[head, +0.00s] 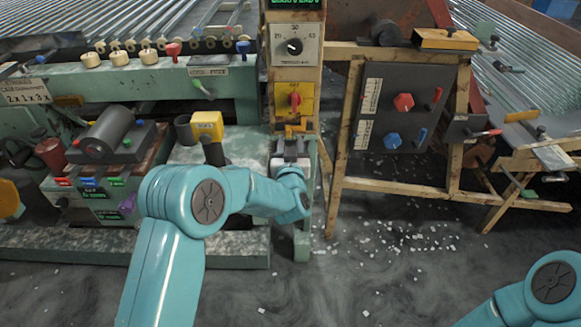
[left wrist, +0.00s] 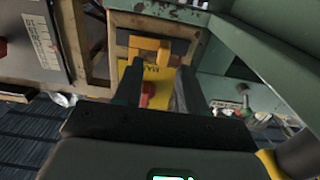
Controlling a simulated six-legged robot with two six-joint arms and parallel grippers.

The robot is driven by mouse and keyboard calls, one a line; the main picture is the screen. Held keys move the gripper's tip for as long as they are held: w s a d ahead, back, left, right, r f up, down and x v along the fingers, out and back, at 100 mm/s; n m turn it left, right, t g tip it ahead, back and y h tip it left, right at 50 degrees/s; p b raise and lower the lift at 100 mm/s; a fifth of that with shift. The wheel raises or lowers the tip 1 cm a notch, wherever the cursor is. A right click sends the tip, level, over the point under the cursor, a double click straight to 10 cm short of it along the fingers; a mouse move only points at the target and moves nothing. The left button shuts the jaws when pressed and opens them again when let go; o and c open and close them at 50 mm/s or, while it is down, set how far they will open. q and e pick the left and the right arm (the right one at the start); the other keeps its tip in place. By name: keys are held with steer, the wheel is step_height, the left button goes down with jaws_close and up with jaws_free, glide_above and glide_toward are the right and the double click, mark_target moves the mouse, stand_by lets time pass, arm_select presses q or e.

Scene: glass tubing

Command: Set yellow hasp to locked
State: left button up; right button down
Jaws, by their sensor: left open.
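The yellow hasp (head: 294,130) is a small orange-yellow piece on the wooden post, just below a yellow panel (head: 306,97) with a red switch (head: 295,99). In the left wrist view the hasp (left wrist: 147,46) shows just beyond my fingertips, with the yellow panel (left wrist: 163,73) and red switch (left wrist: 147,93) seen between the fingers. My left gripper (head: 290,148) is open, close in front of and just below the hasp. It also shows in the left wrist view (left wrist: 157,72), with nothing between its fingers. Contact with the hasp cannot be told. My right gripper is out of view.
A dial panel (head: 307,46) is above the switch. A yellow box (head: 207,126) stands on the green bench to the left. A wooden frame with a dark board (head: 372,110) stands close on the right. White bits (head: 405,243) litter the floor.

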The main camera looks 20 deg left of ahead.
arm_select(q)
steer(key=v, duration=1.2)
steer(key=shift+p, duration=0.3)
steer(key=shift+w+r, duration=0.1)
steer(key=s+f+m+g+h, duration=0.1)
steer(key=s+f+g+h, duration=0.3)
steer(key=f, duration=0.6)
steer(key=s+f+g+h, duration=0.2)
steer(key=s+f+g, duration=0.25)
steer(key=f, duration=0.55)
steer(key=s+d+f+g+h, duration=0.15)
steer(key=s+f+g, duration=0.25)
steer(key=s, duration=0.7)
steer(key=s+d+f+g+h, duration=0.15)
steer(key=s+f+g, duration=0.25)
steer(key=s, duration=0.6)
step_height(320, 180, up, 19)
steer(key=p, duration=1.9)
steer(key=shift+s+a, duration=0.15)
steer(key=shift+s, duration=0.15)
steer(key=shift+g, duration=0.25)
